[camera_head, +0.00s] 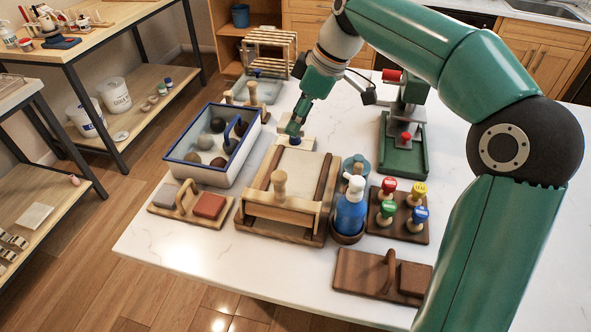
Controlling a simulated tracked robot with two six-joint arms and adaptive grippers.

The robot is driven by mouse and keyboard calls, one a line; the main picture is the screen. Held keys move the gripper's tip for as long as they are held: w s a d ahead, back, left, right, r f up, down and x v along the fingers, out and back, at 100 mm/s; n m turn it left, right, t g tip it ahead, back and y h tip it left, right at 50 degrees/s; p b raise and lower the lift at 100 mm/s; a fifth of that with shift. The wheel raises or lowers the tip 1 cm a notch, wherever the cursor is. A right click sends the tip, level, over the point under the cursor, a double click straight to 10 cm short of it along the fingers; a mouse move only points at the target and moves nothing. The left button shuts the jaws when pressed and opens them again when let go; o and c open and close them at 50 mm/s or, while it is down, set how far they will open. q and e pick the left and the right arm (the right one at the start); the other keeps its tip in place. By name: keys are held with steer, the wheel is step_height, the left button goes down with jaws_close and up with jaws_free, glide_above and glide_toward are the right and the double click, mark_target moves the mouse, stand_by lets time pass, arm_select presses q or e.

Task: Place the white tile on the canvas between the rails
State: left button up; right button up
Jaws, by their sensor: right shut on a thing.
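The wooden board with the pale canvas (304,165) lies in the middle of the white table, with dark rails (327,180) along its left and right sides. A wooden roller frame with a knob (280,184) stands across its near end. A pale tile (307,144) with a dark blue knob is at the far end of the canvas. My right gripper (293,135) reaches down over this tile, shut on its blue knob. I cannot tell whether the tile touches the board or hangs just above it. My left gripper is not in view.
A blue-rimmed tub (190,177) stands close on the left, and a blue pump bottle (350,210) close on the right. Coloured stamps on a wooden block (414,227) and a green press (388,160) stand further right.

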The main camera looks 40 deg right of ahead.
glide_above(295, 177)
steer(key=s, duration=0.1)
steer(key=f, duration=0.9)
steer(key=shift+s+d+f, duration=0.1)
steer(key=shift+d+f, duration=0.25)
steer(key=shift+f, duration=2.6)
steer(key=o, duration=1.2)
steer(key=shift+b, duration=0.3)
steer(key=v, duration=1.2)
steer(key=shift+r, duration=0.1)
